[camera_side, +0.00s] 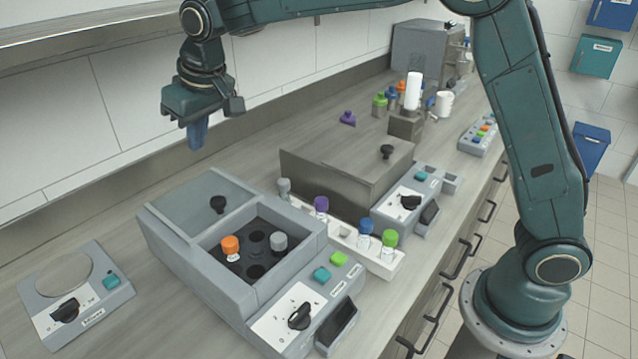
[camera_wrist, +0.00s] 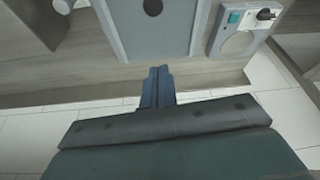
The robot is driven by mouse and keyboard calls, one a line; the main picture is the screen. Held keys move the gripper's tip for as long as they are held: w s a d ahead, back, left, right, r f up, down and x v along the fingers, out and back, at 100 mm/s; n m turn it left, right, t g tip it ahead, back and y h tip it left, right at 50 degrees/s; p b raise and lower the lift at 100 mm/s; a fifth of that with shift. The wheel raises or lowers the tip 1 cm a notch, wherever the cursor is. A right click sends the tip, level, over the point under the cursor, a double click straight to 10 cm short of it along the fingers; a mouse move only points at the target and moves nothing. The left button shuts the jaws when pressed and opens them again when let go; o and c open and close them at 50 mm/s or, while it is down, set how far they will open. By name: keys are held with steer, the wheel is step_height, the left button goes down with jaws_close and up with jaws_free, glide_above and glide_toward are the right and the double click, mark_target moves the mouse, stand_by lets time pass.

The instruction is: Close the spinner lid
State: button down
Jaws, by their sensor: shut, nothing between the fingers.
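The spinner (camera_side: 185,265) is a grey box at the front of the bench. The well is uncovered and shows a dark rotor (camera_side: 257,247) with an orange-capped vial (camera_side: 230,246) and a grey-capped vial (camera_side: 278,243). My gripper (camera_side: 197,136) hangs above and behind the lid, shut and empty, touching nothing. In the wrist view its fingers (camera_wrist: 158,85) are together, and the black knob (camera_wrist: 152,7) shows at the top edge.
To the right are a white rack (camera_side: 355,243) with capped vials and a metal box (camera_side: 335,180) with a black knob. The back wall is close behind my gripper.

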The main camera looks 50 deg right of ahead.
steer(key=shift+w+a+f, duration=0.2)
steer(key=shift+a, duration=0.05)
glide_above(207, 205)
steer(key=w, duration=0.2)
step_height(207, 205, down, 10)
steer(key=shift+w+a+r, duration=0.1)
steer(key=shift+a+r, duration=0.05)
steer(key=shift+r, duration=0.05)
steer(key=shift+s+d+f, duration=0.1)
steer(key=shift+s+d, duration=0.05)
steer(key=shift+s, duration=0.8)
steer(key=shift+s+d+f, duration=0.1)
steer(key=shift+s+d, duration=0.05)
steer(key=shift+s, duration=0.8)
steer(key=shift+s, duration=0.15)
steer(key=s, duration=1.5)
steer(key=shift+s, duration=0.3)
steer(key=shift+f, duration=0.1)
